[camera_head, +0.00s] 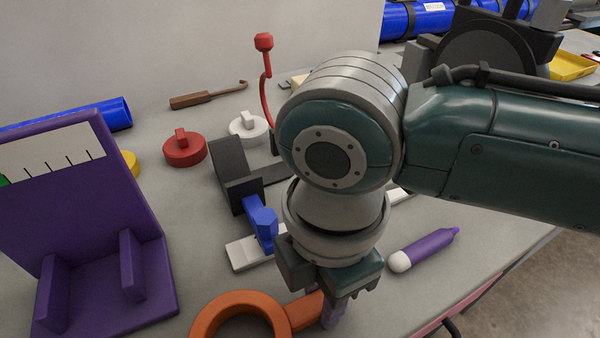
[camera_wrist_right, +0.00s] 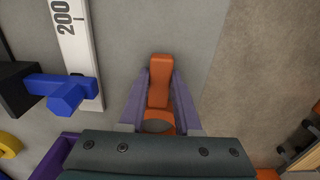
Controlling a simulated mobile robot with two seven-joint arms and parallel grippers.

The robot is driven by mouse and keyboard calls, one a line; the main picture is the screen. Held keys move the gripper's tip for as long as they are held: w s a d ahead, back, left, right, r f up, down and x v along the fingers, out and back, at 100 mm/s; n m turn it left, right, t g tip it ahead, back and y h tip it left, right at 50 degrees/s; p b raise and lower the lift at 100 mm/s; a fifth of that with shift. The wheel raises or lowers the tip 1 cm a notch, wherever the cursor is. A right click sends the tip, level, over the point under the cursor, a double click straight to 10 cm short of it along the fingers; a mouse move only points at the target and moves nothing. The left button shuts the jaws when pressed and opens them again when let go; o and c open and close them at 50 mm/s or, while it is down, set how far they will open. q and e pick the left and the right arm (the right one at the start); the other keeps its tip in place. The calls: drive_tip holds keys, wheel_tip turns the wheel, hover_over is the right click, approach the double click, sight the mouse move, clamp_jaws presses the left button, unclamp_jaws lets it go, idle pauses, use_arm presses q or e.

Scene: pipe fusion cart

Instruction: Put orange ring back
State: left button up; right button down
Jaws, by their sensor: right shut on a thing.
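The orange ring (camera_head: 238,299) is at the bottom edge of the head view, partly cut off, with a flat handle reaching to the right. My right gripper (camera_head: 331,312) points down and is shut on that handle. In the right wrist view the orange handle (camera_wrist_right: 160,82) lies between the two purple fingers of the gripper (camera_wrist_right: 159,108). The dark palm hides most of the ring there. I cannot tell whether the ring touches the table or hangs just above it. My left gripper is not in view.
A purple stand (camera_head: 85,215) with a marked white panel is left of the ring. A blue-knobbed black clamp (camera_head: 232,175) and white ruler (camera_head: 243,254) are behind it. A purple marker (camera_head: 425,248) lies right. Red (camera_head: 184,151) and white (camera_head: 248,129) caps stand farther back.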

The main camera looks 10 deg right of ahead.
drive_tip(key=c, duration=0.6)
unclamp_jaws()
drive_tip(key=shift+f, duration=0.1)
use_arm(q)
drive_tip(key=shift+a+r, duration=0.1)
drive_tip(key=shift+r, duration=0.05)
use_arm(e)
drive_tip(key=shift+r, duration=0.55)
wheel_tip(320, 180, up, 11)
drive_tip(key=p, duration=0.2)
drive_tip(key=s+a+f+m+t+y, duration=0.25)
drive_tip(key=s+m+y, duration=0.2)
drive_tip(key=m, duration=0.35)
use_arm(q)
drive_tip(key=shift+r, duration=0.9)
use_arm(e)
drive_tip(key=s+d+f+m+t+h, duration=0.1)
drive_tip(key=s+d+m+h, duration=0.3)
drive_tip(key=d+m, duration=0.7)
drive_tip(key=s+d+f, duration=0.1)
drive_tip(key=s+d, duration=0.1)
drive_tip(key=d, duration=0.2)
drive_tip(key=shift+s+d+m, duration=0.2)
drive_tip(key=shift+d+m, duration=0.1)
